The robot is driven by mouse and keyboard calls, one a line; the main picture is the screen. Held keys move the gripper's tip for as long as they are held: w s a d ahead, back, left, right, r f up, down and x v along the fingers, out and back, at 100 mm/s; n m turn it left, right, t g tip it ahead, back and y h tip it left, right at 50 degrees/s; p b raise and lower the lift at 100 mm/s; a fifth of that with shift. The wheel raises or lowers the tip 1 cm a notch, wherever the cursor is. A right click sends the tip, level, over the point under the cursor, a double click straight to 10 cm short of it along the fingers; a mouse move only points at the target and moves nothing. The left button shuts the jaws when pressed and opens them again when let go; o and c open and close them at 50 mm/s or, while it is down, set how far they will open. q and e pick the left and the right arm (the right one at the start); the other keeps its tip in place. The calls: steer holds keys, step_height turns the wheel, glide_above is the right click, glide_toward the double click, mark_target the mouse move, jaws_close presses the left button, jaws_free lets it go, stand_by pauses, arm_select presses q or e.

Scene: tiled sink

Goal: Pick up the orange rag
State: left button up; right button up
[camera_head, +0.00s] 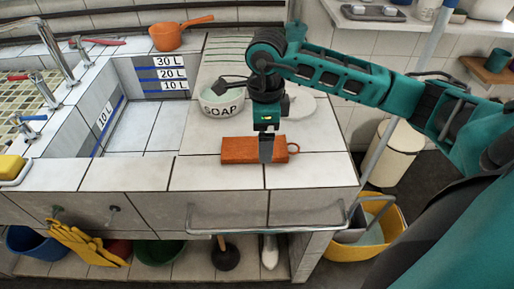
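The orange rag (238,151) lies folded flat on the white tiled counter near its front edge, with a small loop at its right end. I cannot tell whether the fingertips touch the rag. My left gripper is not in view.
A white soap bowl (222,104) stands just behind the rag, close to my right gripper. The tiled basin (140,125) lies to the left, with an orange pot (168,38) behind it. A metal rail (265,230) runs along the counter's front. Tiles left of the rag are clear.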

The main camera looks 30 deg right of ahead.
steer(key=shift+f, duration=1.4)
steer(key=shift+c, duration=0.5)
steer(key=shift+w, duration=0.1)
steer(key=c, duration=1)
steer(key=shift+r, duration=0.1)
step_height(320, 180, up, 20)
steer(key=shift+f+p, duration=0.1)
steer(key=shift+p, duration=1.15)
